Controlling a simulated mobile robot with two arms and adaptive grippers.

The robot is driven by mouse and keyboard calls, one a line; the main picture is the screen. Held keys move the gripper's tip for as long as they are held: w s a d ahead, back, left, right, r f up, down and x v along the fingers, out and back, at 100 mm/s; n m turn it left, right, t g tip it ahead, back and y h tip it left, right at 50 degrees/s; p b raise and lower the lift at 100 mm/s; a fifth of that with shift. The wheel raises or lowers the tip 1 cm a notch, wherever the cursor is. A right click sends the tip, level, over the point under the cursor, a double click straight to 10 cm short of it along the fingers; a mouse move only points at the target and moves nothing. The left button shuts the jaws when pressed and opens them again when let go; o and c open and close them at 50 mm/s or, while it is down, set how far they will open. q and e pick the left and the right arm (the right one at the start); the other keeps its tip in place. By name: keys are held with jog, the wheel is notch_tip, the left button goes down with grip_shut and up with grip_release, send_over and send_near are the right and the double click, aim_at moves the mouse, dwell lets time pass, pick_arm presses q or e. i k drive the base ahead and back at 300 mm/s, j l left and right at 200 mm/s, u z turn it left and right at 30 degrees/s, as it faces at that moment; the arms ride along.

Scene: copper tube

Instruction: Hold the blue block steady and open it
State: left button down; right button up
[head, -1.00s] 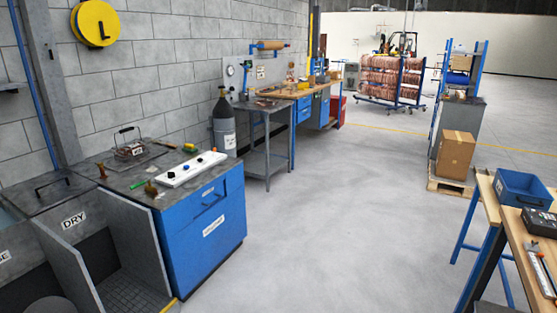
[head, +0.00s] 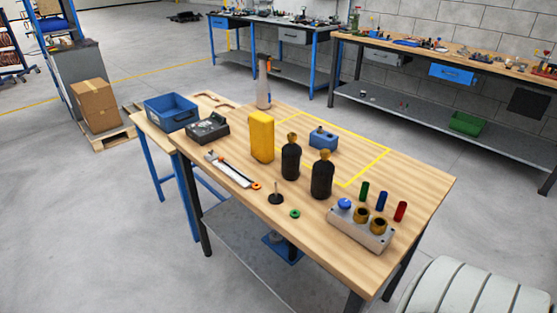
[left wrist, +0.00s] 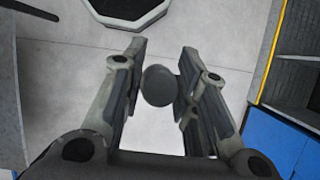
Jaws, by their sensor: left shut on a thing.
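The blue block (head: 323,138) sits on the wooden table, inside an area outlined with yellow tape. It looks small, with dark marks on its top that I cannot make out. No gripper is near it in the head view. My left gripper (left wrist: 161,72) shows only in the left wrist view. Its fingers are shut on a dark grey round thing (left wrist: 160,87), seen end-on above a pale floor. What that thing is I cannot tell. My right gripper is in neither view.
A cardboard box (head: 95,103) stands left. Open floor lies left of the table.

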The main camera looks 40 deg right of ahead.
aim_at(319, 138)
jog(key=i+z, duration=0.15)
jog(key=z, duration=0.25)
jog(key=i+l+z, duration=0.1)
jog(key=z, duration=0.35)
jog(key=i+z, duration=0.15)
jog(key=z, duration=0.25)
jog(key=i+j+z, duration=0.15)
jog(key=z, duration=0.3)
jog(key=i+j+z, duration=0.15)
jog(key=i+z, duration=0.2)
jog(key=z, duration=0.15)
